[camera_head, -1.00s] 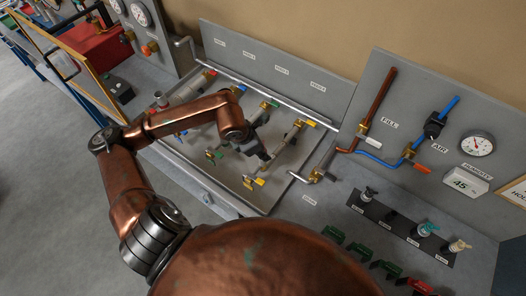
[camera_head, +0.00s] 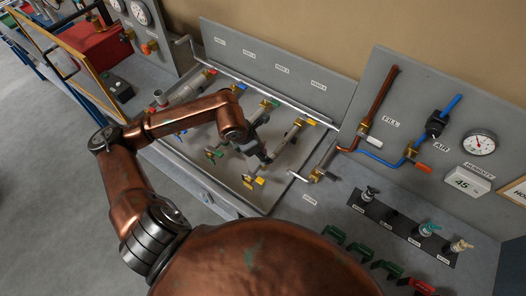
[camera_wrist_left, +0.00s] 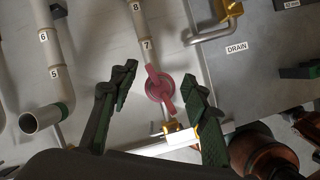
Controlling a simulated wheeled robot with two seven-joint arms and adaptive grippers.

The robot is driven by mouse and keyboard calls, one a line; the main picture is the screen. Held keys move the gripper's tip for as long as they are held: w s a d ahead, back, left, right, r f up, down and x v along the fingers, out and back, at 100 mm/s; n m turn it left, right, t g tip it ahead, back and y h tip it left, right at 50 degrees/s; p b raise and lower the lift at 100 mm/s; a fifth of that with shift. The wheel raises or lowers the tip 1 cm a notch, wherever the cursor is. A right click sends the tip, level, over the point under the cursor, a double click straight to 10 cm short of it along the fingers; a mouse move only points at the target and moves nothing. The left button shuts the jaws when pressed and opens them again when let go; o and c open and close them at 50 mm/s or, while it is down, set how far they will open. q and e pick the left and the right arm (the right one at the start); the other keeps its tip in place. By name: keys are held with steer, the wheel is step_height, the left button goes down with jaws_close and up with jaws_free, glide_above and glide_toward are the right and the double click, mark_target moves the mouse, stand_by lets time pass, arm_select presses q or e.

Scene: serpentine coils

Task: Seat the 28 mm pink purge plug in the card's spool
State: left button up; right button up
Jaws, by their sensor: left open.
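The pink purge plug (camera_wrist_left: 160,88), a round disc with a bar handle across it, shows in the left wrist view at the lower end of the pale spool marked 7 and 8 (camera_wrist_left: 147,40). Whether it sits in the spool's end or only in front of it, I cannot tell. My left gripper (camera_wrist_left: 158,78) is open, with one dark finger on each side of the plug and gaps visible between. In the head view the left gripper (camera_head: 258,148) is over the grey tray among the spools; the plug is not clear there. My right gripper is not in view.
A spool marked 5 and 6 (camera_wrist_left: 52,60) has an open end with a green collar. A yellow-handled valve (camera_wrist_left: 180,128) lies close below the plug. In the head view, a black strip with several fittings (camera_head: 405,228) and green clips (camera_head: 335,236) are on the right.

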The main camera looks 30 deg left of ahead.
arm_select(q)
steer(key=shift+r, duration=0.1)
steer(key=v, duration=1.2)
